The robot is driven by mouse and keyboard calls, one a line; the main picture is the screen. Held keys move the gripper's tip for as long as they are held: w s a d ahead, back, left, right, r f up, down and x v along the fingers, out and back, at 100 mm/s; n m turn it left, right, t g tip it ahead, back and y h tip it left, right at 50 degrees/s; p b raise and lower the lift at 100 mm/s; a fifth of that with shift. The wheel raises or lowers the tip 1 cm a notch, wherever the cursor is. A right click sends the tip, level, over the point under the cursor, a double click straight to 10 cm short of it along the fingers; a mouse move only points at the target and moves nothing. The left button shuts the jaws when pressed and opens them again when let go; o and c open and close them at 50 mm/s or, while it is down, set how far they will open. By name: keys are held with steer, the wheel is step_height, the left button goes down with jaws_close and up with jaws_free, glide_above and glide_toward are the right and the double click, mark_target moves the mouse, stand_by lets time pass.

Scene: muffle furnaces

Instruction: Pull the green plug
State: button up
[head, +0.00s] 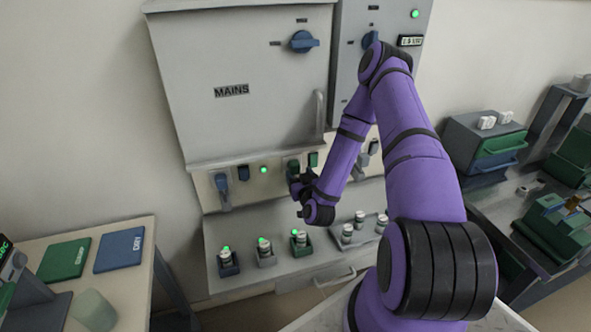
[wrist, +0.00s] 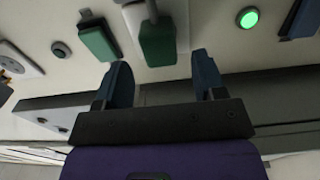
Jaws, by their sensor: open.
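The green plug (wrist: 157,42) sits at the panel and shows in the wrist view just beyond my fingertips, in line with the gap between them. In the head view the green plug (head: 293,165) is partly hidden behind my gripper (head: 301,184). In the wrist view my gripper (wrist: 163,68) has its two blue fingers spread, one to each side of the plug's line. Nothing is between them, and they appear not to touch the plug. A smaller green piece (wrist: 98,36) is on the panel to the plug's left in the wrist view.
A lit green lamp (wrist: 249,18) is to the plug's right in the wrist view. Several small pots in holders, one a green holder (head: 301,249), stand on the shelf below. The MAINS cabinet (head: 245,120) is above.

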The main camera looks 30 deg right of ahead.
mark_target(296, 170)
steer(key=shift+x, duration=1.85)
steer(key=shift+c, duration=0.2)
